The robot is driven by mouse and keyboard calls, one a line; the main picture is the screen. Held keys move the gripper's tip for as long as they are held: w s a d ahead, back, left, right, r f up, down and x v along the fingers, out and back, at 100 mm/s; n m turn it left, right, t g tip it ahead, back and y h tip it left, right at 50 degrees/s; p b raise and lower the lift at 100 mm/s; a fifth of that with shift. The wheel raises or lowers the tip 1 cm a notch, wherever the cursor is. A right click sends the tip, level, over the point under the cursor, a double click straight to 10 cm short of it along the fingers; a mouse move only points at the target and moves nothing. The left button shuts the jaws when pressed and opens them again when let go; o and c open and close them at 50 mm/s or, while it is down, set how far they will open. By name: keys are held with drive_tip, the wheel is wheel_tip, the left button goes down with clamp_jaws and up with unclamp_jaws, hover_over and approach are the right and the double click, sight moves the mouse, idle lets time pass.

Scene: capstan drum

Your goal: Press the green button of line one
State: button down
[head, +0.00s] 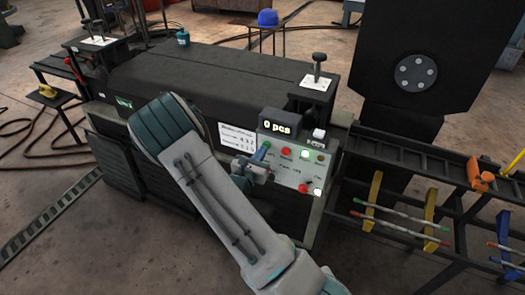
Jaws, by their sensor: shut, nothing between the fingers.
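The control panel (292,176) is a light grey plate on the front of the dark machine, under a small display reading "0 pcs" (278,127). The labels are too small to read for certain.
The panel also bears a red button (286,151), a lit green-white lamp (304,154) and a lower red button (303,188). A white label (238,136) is left of it. A dark rack with coloured rods (402,220) stands at the right. Floor is open in front.

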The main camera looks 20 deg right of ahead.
drive_tip(key=v, duration=1.2)
drive_tip(key=shift+b, duration=0.4)
drive_tip(key=shift+f, duration=0.1)
